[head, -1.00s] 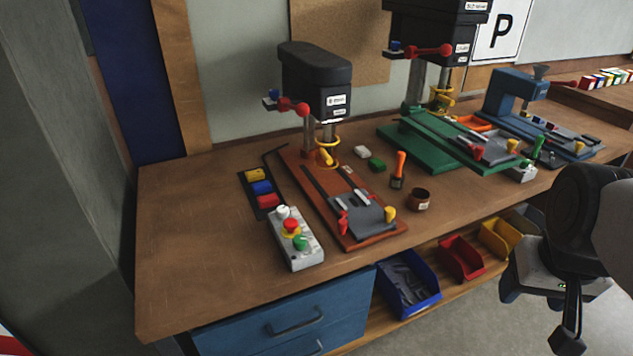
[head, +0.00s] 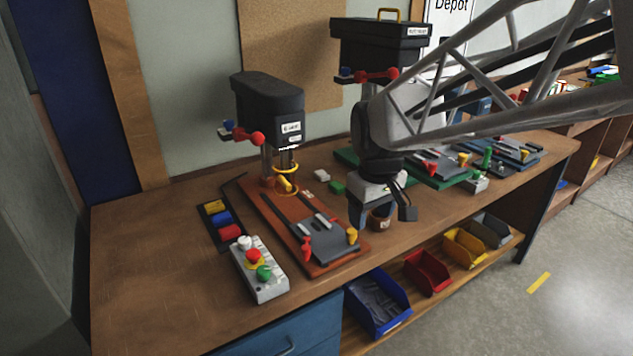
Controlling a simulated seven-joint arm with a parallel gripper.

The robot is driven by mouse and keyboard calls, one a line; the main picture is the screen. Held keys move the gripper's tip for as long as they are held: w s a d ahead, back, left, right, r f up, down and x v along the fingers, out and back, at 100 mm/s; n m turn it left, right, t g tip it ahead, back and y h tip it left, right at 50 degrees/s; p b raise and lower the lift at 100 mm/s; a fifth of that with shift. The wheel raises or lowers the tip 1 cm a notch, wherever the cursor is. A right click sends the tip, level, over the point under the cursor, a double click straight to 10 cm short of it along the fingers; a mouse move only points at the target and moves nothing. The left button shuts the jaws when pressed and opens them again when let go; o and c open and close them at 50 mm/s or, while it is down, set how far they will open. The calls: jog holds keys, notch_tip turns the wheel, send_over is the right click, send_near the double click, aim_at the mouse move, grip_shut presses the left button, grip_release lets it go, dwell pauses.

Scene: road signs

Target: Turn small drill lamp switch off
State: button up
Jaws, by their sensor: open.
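The small drill (head: 268,105) stands at the left of the workbench, with a black head and an orange-brown base (head: 262,210). A red knob and a blue part stick out at the left of its head, and a small white label is on its front. A grey control box (head: 258,272) with a white knob (head: 244,243), a red button (head: 254,255) on a yellow collar and a green button (head: 264,272) lies left of the base. I cannot tell which part is the lamp switch. My gripper (head: 374,212) is open and points down, right of the small drill, apart from the box.
Yellow, blue and red blocks (head: 222,219) lie in a dark tray left of the small drill. The bench's front left is clear.

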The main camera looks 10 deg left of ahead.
jog(key=w+a+f+n, duration=0.2)
jog(key=w+a, duration=0.1)
jog(key=a, duration=0.4)
jog(key=w+a+f+n, duration=0.2)
jog(key=a, duration=0.6)
jog(key=n+g, duration=0.1)
jog(key=n, duration=0.3)
send_over(244, 239)
notch_tip(244, 239, down, 6)
jog(key=shift+s+r, duration=0.1)
jog(key=shift+f, duration=3.95)
jog(key=shift+c, duration=0.3)
jog(key=c, duration=0.9)
jog(key=shift+o, duration=0.2)
